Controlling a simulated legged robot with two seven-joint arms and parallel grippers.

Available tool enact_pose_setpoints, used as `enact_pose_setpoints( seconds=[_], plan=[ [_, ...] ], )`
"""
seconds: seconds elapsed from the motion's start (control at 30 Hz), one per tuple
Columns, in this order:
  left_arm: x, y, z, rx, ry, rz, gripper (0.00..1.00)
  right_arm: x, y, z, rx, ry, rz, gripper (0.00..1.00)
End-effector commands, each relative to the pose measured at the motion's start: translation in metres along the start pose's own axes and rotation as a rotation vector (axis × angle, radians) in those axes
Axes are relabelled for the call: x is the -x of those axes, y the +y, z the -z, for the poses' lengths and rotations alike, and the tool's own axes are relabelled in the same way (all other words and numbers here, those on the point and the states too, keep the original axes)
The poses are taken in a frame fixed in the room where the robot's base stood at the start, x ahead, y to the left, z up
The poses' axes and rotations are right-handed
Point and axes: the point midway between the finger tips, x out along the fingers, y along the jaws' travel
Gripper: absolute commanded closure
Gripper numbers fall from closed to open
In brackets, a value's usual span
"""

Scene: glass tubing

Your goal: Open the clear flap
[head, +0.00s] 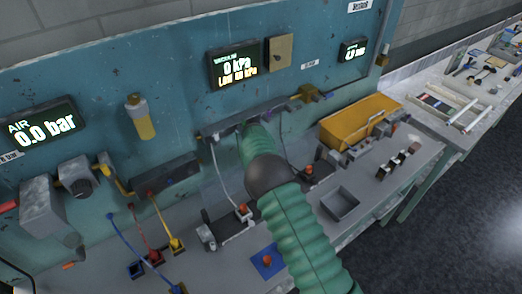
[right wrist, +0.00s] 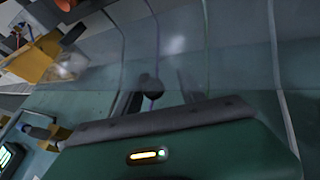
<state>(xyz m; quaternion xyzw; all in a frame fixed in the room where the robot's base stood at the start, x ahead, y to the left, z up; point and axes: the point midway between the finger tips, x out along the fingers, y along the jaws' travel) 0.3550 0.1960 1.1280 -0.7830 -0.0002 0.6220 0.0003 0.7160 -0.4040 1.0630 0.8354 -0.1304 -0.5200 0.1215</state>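My right arm (head: 285,215) comes in from the bottom of the head view and reaches to the dark bar on the blue-green panel; its gripper is mostly hidden there behind the arm. In the right wrist view my right gripper (right wrist: 158,92) shows two dark fingers spread apart, with a small dark round knob (right wrist: 151,84) between them. The clear flap (right wrist: 235,72) appears as a see-through sheet across the right wrist view. In the head view it is barely visible around the arm. I cannot tell whether the fingers touch the knob or flap. My left gripper is not in view.
An orange-yellow box (head: 357,122) stands right of the arm, with a grey tray (head: 340,203) in front. Colored cables and small blocks (head: 175,245) lie on the bench to the left. Displays (head: 234,65) sit on the panel. A side table (head: 450,100) stands at the right.

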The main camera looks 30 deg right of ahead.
Motion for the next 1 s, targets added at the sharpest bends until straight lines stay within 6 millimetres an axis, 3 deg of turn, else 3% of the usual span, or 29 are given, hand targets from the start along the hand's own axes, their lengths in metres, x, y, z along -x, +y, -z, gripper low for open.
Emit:
enact_pose_setpoints(
  seconds=[0.23, 0.37, 0.8, 1.0],
  plan=[
    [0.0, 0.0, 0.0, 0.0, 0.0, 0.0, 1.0, 0.004, 0.003, 0.002, -0.001, 0.007, -0.004, 0.53],
    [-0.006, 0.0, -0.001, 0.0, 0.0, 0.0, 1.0, 0.018, 0.003, 0.003, -0.001, 0.009, -0.005, 0.53],
    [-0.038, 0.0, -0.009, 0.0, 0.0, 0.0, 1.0, 0.137, -0.001, 0.002, 0.0, 0.007, -0.001, 0.53],
    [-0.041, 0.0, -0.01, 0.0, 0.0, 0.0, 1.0, 0.164, -0.001, 0.002, 0.001, 0.001, -0.001, 0.53]
  ],
)
